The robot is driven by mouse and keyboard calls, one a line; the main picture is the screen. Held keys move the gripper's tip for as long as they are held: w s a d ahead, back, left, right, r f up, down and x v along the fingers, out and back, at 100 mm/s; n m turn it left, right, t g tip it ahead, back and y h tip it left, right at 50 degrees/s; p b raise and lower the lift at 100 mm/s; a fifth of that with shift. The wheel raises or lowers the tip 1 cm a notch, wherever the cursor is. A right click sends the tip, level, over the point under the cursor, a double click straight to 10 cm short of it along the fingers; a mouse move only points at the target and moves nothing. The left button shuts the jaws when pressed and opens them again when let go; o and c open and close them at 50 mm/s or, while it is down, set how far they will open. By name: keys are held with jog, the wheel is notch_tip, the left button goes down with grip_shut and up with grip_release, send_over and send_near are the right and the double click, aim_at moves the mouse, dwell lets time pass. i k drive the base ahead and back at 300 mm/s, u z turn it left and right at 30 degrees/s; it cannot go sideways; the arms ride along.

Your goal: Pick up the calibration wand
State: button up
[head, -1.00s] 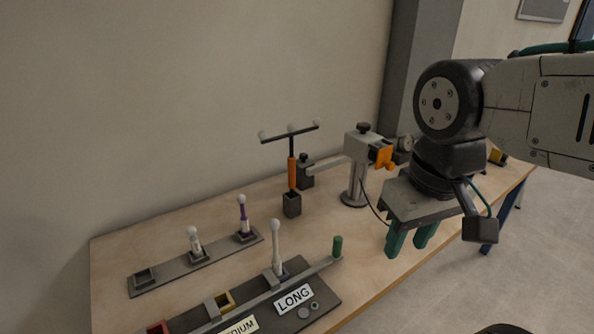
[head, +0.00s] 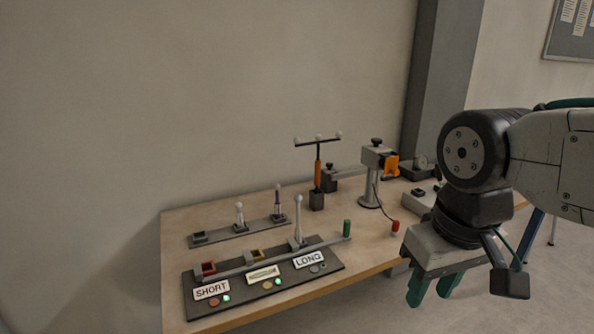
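The calibration wand (head: 318,172) looks to be the T-shaped tool with an orange handle and a dark crossbar carrying three pale balls. It stands upright in a small dark block (head: 316,201) at the back of the wooden table. A dark holder beside it partly overlaps its lower part, and I cannot tell whether it touches. My gripper (head: 432,291) points down at the table's front right edge, well to the right of and nearer than the wand. Its two green fingers are apart, with nothing seen between them.
A grey stand (head: 371,180) with an orange clamp rises right of the wand. A sloped panel (head: 325,280) with SHORT and LONG labels lies in front, with a white ball-tipped probe (head: 298,222). A rear rack (head: 240,233) holds two smaller probes. A red-tipped item (head: 395,226) lies right.

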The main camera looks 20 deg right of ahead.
aim_at(317, 162)
jog(key=u, duration=0.65)
jog(key=i, duration=0.9)
jog(key=z, duration=1.1)
